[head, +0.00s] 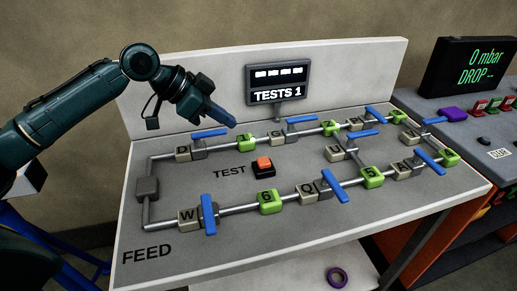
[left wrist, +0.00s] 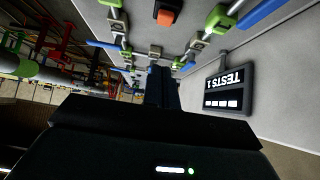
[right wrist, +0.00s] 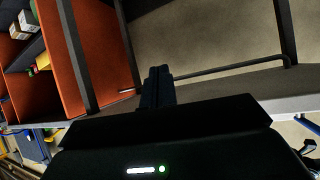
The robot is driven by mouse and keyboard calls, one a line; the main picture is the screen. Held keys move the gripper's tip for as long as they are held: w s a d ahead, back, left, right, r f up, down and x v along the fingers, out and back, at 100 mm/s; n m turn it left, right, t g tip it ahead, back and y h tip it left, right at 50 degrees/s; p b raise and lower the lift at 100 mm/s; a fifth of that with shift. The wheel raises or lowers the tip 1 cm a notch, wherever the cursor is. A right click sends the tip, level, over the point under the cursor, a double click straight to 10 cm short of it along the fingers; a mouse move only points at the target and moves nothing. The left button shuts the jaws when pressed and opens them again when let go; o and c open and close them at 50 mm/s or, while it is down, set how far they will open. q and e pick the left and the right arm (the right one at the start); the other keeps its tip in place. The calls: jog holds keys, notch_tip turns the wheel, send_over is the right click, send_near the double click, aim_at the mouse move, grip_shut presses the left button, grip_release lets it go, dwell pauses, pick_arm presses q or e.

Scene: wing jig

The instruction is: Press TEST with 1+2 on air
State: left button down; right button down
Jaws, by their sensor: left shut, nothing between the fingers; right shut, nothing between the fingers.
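The TEST button (head: 264,164) is an orange cap on a black base in the middle of the grey panel; it also shows in the left wrist view (left wrist: 166,18). My left gripper (head: 233,122) is shut and empty, above the panel's back part, up and left of the button and apart from it. Its closed fingers also show in the left wrist view (left wrist: 160,82). Valve W (head: 187,216) has its blue lever across the pipe. Valve D (head: 183,153) has its lever roughly along the pipe. My right gripper (right wrist: 157,82) is shut and empty, away from the panel's top.
A sign reading TESTS 1 (head: 278,96) stands at the back, with several white dashes above. Pipes with green blocks (head: 270,202) and blue levers surround the button. A screen (head: 487,60) at right reads 0 mbar, DROP --.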

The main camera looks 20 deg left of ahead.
pick_arm(q)
send_over(268, 159)
jog(key=s+a, duration=0.2)
jog(key=a, duration=0.1)
jog(key=f, duration=0.4)
jog(key=f+p, duration=0.1)
jog(key=f, duration=0.1)
jog(key=shift+d+f, duration=0.25)
jog(key=shift+f, duration=0.05)
notch_tip(268, 159, down, 4)
jog(key=shift+w+d+r, duration=0.1)
jog(key=shift+w+r, duration=0.05)
jog(key=shift+r, duration=0.1)
jog(key=shift+f, duration=0.55)
pick_arm(e)
jog(key=shift+d, duration=0.25)
